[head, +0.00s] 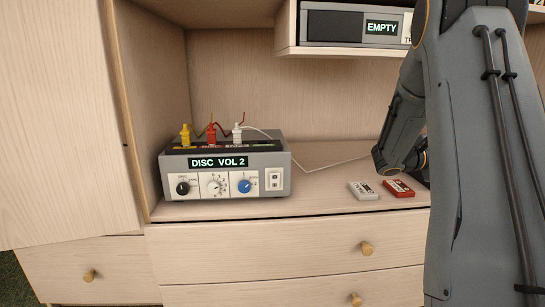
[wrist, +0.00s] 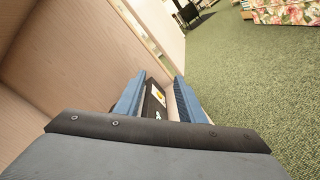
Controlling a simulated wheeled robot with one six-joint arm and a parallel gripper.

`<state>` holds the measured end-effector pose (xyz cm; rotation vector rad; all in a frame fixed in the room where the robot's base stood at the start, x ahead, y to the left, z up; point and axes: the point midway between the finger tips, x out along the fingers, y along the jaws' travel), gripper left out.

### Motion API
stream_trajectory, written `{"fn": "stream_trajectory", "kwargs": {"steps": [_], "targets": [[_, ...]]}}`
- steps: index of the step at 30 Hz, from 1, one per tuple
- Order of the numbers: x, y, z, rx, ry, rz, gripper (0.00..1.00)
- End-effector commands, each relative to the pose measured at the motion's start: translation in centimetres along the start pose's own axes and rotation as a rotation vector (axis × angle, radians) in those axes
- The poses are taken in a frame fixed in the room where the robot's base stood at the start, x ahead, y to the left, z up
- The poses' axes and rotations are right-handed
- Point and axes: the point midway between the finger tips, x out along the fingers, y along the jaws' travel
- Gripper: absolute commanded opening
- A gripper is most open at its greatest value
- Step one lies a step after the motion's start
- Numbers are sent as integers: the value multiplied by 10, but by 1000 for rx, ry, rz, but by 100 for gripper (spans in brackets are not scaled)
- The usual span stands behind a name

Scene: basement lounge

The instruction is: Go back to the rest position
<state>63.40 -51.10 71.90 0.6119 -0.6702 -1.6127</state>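My gripper (wrist: 160,92) shows in the wrist view with its two blue fingers apart. A dark strip with a yellow and white label (wrist: 157,98) shows between the fingers. I cannot tell what it is, but it seems to lie beyond them, with no grip visible. In the head view my arm fills the right side, and the gripper itself is hidden.
A grey device (head: 225,170) reading "DISC VOL 2" stands on the shelf with yellow, red and white plugs on top. A white cartridge (head: 363,190) and a red cartridge (head: 398,188) lie to its right. A device reading "EMPTY" (head: 345,24) sits above. Green carpet (wrist: 245,75) is open.

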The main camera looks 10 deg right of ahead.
Motion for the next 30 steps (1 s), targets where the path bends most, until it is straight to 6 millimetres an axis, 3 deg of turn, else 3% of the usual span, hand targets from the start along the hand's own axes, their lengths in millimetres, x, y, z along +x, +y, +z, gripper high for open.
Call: {"fn": "stream_trajectory", "kwargs": {"steps": [10, 17, 20, 23, 30], "targets": [[-66, -9, -5, 44, 103, -99, 36], [-138, -28, -7, 83, 218, -212, 36], [-182, -43, -7, 102, 290, -280, 36], [-239, -64, -4, 122, 384, -368, 36], [-389, -134, 20, 151, 636, -618, 36]]}}
